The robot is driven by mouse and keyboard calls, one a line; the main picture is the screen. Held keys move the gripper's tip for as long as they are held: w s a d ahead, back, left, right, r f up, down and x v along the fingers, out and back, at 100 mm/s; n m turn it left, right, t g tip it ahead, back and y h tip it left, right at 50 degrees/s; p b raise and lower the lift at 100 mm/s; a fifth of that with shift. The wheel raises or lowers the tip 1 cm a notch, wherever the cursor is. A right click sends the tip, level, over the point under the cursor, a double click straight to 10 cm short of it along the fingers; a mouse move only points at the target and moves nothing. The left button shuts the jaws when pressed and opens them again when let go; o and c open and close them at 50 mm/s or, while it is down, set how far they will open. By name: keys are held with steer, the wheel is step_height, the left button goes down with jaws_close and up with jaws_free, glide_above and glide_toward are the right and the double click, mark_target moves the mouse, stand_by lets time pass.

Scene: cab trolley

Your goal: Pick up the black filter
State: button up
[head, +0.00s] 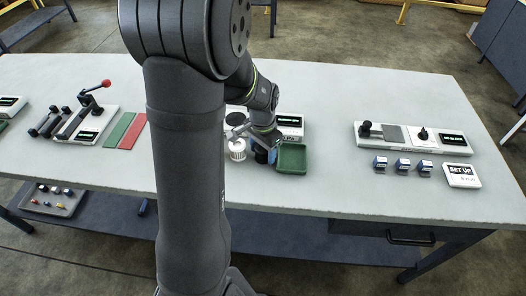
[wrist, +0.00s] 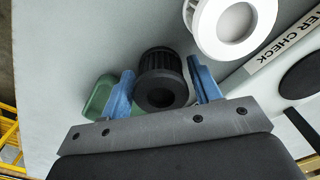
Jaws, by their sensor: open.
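The black filter (wrist: 157,68) is a short ribbed cylinder with a hole in its end. In the wrist view it lies between the two blue fingers of my gripper (wrist: 163,88), with a gap visible on the right side and the left finger very close to it. My gripper is open. In the head view the black filter (head: 261,156) shows just beside the gripper at the table's middle, partly hidden by it. I cannot tell whether either finger touches the filter.
A white filter (head: 237,150) stands close beside the black one and also shows in the wrist view (wrist: 232,24). A green tray (head: 291,158) is just right of the gripper. A filter check plate (head: 290,122) lies behind.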

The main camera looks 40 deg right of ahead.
steer(key=c, duration=0.8)
steer(key=shift+o, duration=0.2)
